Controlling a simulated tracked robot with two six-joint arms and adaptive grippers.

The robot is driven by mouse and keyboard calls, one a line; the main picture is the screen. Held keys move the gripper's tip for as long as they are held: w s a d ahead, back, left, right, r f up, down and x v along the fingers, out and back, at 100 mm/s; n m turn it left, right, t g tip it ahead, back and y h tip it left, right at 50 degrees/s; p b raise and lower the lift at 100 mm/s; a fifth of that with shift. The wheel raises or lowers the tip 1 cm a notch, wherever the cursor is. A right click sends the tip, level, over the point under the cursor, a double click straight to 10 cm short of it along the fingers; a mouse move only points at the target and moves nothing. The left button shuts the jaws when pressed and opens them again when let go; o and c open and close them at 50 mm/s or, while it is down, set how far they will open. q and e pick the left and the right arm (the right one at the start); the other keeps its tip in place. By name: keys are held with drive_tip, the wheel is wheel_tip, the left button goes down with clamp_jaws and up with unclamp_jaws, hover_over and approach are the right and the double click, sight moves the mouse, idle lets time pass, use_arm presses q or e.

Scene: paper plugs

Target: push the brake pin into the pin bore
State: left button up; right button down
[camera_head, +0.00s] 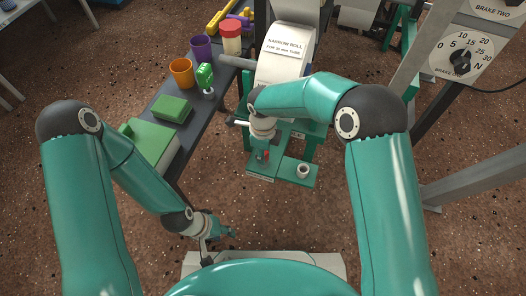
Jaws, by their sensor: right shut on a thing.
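My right gripper (261,155) is in the middle of the view, pointing down over the left part of a green plate (283,171) below the paper roll. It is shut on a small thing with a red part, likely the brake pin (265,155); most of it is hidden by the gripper. I cannot make out the pin bore or whether the pin's end is in it. A small whitish ring or cup (303,171) stands on the plate to the right. My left gripper (226,235) hangs low and left of centre, seemingly empty; its finger opening is unclear.
A narrow paper roll (282,65) with a label is behind the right gripper. On the left, a grey bench holds green blocks (172,108), an orange cup (181,72), a purple cup (201,46) and a red-lidded jar (231,38). A brake dial (463,58) and grey posts stand right.

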drive_tip(key=shift+f, duration=0.25)
drive_tip(key=c, duration=0.7)
unclamp_jaws()
drive_tip(key=shift+c, duration=0.2)
drive_tip(key=shift+r, duration=0.2)
drive_tip(key=shift+r+p, duration=1.5)
drive_tip(key=shift+r, duration=1.15)
